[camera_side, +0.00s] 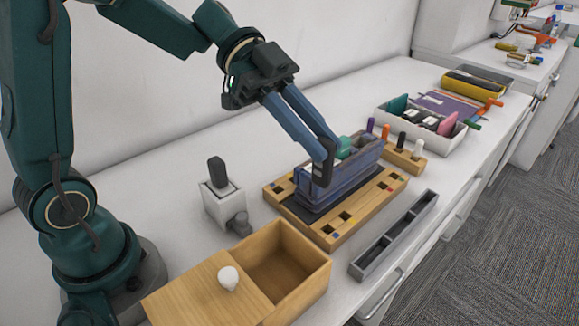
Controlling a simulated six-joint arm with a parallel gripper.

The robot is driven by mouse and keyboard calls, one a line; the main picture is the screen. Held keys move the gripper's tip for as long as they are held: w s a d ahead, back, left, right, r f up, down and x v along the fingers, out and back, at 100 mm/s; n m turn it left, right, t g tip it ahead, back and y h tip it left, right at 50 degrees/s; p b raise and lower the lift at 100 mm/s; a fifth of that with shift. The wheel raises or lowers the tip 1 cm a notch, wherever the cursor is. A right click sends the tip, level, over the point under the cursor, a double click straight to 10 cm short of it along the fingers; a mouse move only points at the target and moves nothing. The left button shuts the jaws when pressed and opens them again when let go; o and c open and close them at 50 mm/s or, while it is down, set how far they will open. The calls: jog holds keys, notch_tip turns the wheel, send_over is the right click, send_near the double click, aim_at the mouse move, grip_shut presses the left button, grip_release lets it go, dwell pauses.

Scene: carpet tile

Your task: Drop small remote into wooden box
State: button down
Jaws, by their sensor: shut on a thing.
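My gripper (325,160) points down over the near left end of a blue-grey caddy (343,183). It is shut on a small dark thing (318,172) that may be the small remote. The fingers hide most of it, and I cannot tell whether it touches the caddy. The wooden box (318,283) stands at the front, left of and nearer than the gripper. Its right part is open and looks empty inside. A wooden lid (190,295) with a white knob (228,278) covers its left part.
The caddy stands on a wooden tray (335,238) with small compartments. A white holder (222,205) with a dark upright piece stands left of it. A grey divided tray (395,237) lies at the right front edge. A white bin (425,128) with several items is farther back.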

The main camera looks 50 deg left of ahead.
jog(key=s+d+f+m+g+y, duration=0.2)
jog(key=s+f+m+g+y, duration=0.1)
jog(key=s+f+m+g, duration=0.4)
notch_tip(320, 180, down, 4)
jog(key=m+g, duration=0.2)
jog(key=shift+s+d+m+y, duration=0.15)
jog(key=shift+m+y, duration=0.15)
jog(key=shift+m, duration=0.1)
jog(key=c, duration=0.7)
grip_release()
jog(key=v, duration=0.5)
